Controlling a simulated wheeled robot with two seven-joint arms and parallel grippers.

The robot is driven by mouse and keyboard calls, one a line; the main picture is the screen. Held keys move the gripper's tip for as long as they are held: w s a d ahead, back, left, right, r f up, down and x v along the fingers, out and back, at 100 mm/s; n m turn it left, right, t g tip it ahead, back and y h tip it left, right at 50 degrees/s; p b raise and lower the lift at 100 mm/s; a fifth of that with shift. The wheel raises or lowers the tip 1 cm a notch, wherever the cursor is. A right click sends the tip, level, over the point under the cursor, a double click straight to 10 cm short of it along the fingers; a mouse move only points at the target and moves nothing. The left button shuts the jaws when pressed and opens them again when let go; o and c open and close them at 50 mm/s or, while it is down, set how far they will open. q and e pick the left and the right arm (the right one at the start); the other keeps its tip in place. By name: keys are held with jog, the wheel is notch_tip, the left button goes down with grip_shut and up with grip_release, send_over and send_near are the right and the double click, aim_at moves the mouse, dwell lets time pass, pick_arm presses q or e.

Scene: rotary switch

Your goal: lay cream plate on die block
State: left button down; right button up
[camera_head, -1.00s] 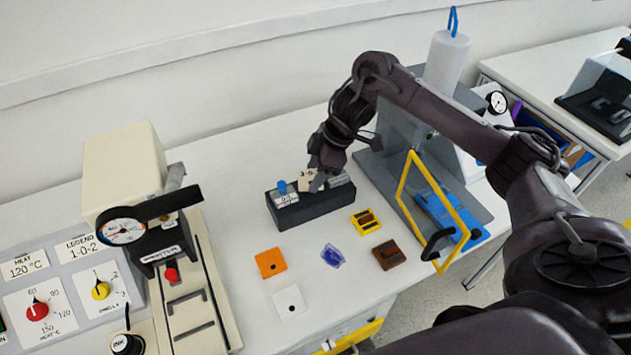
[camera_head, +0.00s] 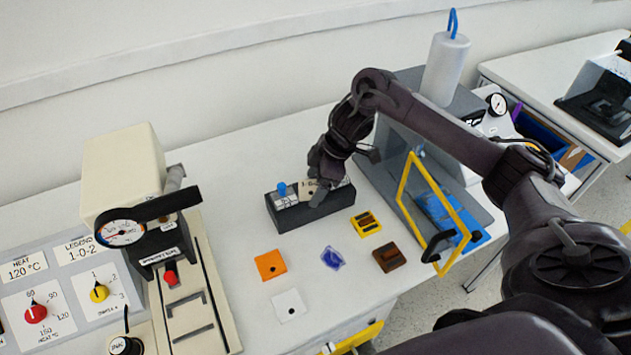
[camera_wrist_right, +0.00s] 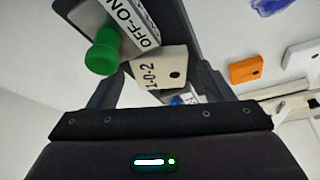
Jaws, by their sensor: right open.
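The small cream plate (camera_head: 307,188), marked "1-0-2" with a dark hole, lies at the top of the dark block (camera_head: 303,216); the plate also shows in the right wrist view (camera_wrist_right: 158,68). I take the dark block for the die block. It bears white labelled pieces, one with a blue knob (camera_head: 282,187) and one marked "OFF-ON" beside a green knob (camera_wrist_right: 103,52). My right gripper (camera_head: 316,194) is open, low over the block, with its fingers on either side of the plate. The plate's underside contact is hidden. My left gripper is not in view.
On the table before the block lie an orange tile (camera_head: 270,265), white tile (camera_head: 289,306), blue piece (camera_head: 332,258), yellow piece (camera_head: 366,223) and brown piece (camera_head: 389,257). A press (camera_head: 165,255) stands left; a yellow-framed door (camera_head: 408,190) stands right.

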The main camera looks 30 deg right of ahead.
jog(key=p+v, duration=0.2)
jog(key=v, duration=1)
jog(key=shift+r+p, duration=0.15)
jog(key=shift+p, duration=0.25)
